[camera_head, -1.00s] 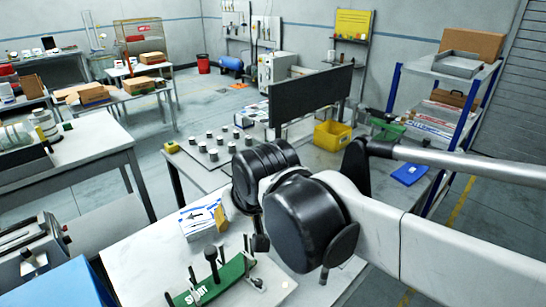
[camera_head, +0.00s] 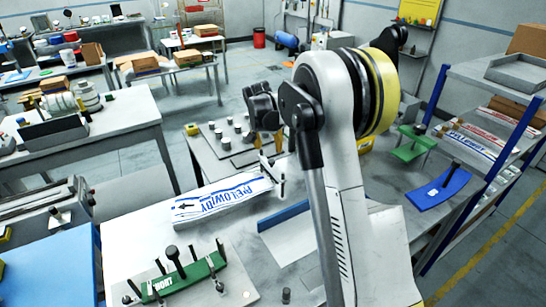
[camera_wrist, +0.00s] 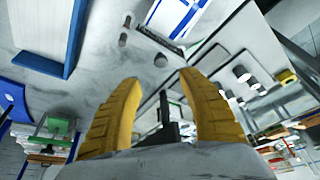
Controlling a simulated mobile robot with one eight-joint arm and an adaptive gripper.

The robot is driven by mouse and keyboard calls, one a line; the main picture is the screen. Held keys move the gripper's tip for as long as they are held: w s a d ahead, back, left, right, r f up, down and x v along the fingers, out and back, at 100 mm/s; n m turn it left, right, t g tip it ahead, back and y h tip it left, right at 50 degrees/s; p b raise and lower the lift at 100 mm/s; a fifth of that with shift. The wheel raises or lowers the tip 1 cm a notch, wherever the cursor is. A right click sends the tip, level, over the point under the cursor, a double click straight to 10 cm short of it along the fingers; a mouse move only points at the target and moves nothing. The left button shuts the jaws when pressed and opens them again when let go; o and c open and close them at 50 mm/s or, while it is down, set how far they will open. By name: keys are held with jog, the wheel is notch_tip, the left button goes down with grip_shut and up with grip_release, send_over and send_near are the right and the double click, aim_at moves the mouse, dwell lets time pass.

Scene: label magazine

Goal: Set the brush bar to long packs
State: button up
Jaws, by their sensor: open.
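I cannot tell for sure which part is the brush bar. A green plate marked "SHORT" (camera_head: 185,277) with black knobs and posts lies at the front of the white table. A long white pack with blue print (camera_head: 222,197) lies behind it; its end also shows in the wrist view (camera_wrist: 176,16). A blue bar (camera_head: 283,215) stands on edge beside a grey panel, and also shows in the wrist view (camera_wrist: 72,40). My gripper (camera_wrist: 160,82) is open, its yellow fingers apart. A dark upright part (camera_wrist: 166,118) shows between them, apparently not gripped.
A blue plate with a knob (camera_head: 439,188) and a green stand (camera_head: 411,145) lie to the right, near a blue-framed shelf (camera_head: 440,90). A bench (camera_head: 105,125) stands at the left.

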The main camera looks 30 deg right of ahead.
aim_at(271, 161)
jog(key=b+x, duration=0.1)
jog(key=x, duration=0.9)
jog(key=shift+w+a+f+b, duration=0.1)
jog(key=shift+w+f+b, duration=0.05)
jog(key=shift+b, duration=0.15)
